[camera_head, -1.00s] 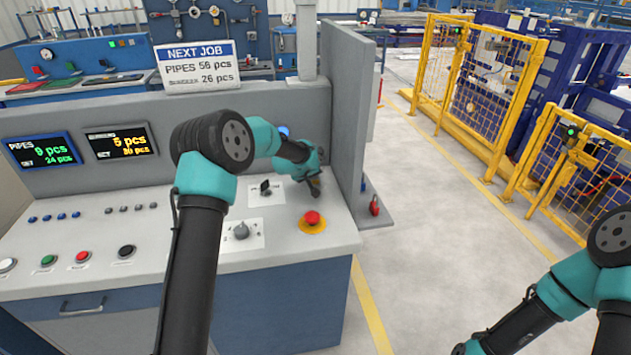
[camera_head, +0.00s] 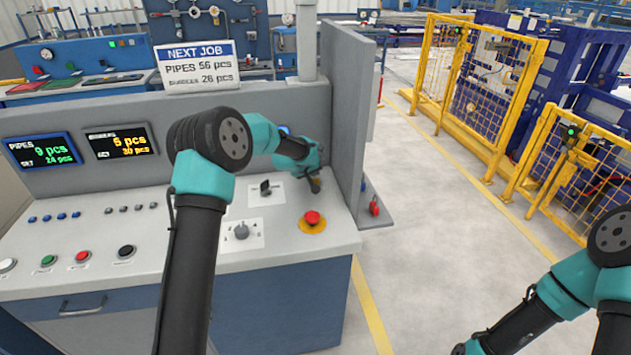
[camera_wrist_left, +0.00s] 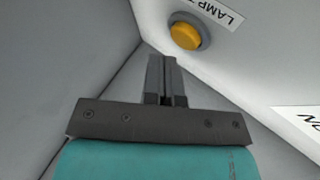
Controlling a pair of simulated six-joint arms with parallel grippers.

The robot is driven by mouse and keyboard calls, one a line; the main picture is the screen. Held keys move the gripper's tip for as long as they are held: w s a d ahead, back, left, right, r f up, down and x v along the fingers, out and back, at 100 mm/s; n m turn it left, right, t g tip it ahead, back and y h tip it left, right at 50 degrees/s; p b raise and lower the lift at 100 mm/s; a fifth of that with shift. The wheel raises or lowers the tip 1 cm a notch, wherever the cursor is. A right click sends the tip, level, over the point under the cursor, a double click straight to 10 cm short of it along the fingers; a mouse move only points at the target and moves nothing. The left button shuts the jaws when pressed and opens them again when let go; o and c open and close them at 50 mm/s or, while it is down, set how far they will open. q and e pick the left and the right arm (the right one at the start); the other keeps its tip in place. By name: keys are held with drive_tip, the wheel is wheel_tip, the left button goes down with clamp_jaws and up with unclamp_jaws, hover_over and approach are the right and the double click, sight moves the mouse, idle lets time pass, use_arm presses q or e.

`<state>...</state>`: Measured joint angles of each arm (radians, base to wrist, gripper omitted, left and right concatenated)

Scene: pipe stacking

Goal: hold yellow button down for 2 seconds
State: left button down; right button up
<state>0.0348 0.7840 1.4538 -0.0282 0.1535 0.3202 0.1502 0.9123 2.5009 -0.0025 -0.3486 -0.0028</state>
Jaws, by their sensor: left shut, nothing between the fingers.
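The yellow button (camera_wrist_left: 186,36) is round, in a grey ring beside a white label reading "LAMP T…", near the top of the left wrist view. My left gripper (camera_wrist_left: 165,62) is shut and empty, its fingertips just below the button in that picture, with a visible gap between them. In the head view my left gripper (camera_head: 315,185) is over the console's back right, close to the side wall; the yellow button is hidden there. My right arm shows at the lower right, but its gripper is out of the picture.
A red emergency button (camera_head: 312,217) on a yellow base lies in front of my left gripper. A black selector (camera_head: 265,188) and a grey rotary knob (camera_head: 241,231) are to its left. A grey side wall (camera_head: 347,120) rises on the right.

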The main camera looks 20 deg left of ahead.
sight(313, 180)
idle(0.3)
use_arm(q)
drive_tip(key=shift+r, duration=2.5)
drive_tip(key=shift+a, duration=0.1)
